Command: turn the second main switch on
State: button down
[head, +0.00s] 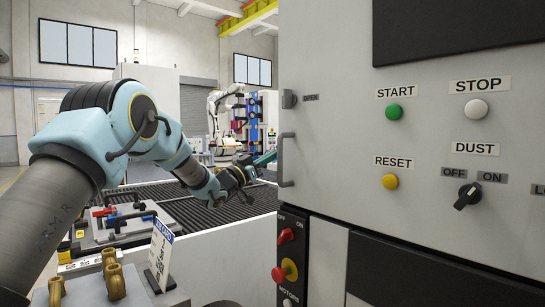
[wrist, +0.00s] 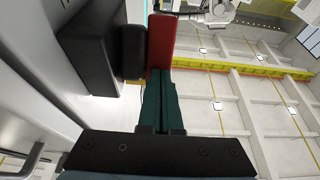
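In the wrist view my gripper (wrist: 161,78) has its two green fingers side by side, with only a thin dark line between them. Their tips reach the lower end of a red lever-like bar (wrist: 161,42). I cannot tell whether they touch it, and no grip around it shows. The bar stands beside a black box (wrist: 90,50) with a short black hub. In the head view my gripper (head: 265,160) is beside the cabinet's left edge. A red rotary switch (head: 286,235) marked OFF and ON sits on the lower dark panel. Which switch is the second main one is unclear.
The grey cabinet front carries a vertical handle (head: 286,160), a DUST switch (head: 467,196) and a green START button (head: 394,112). A red emergency button (head: 283,272) on yellow is below the red switch. A fixture tray (head: 125,226) lies left of the cabinet.

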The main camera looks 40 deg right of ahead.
jog(key=r+y+p, duration=0.1)
jog(key=p, duration=0.1)
jog(key=y+p, duration=0.2)
jog(key=shift+d+r+p, duration=0.35)
dwell(0.4)
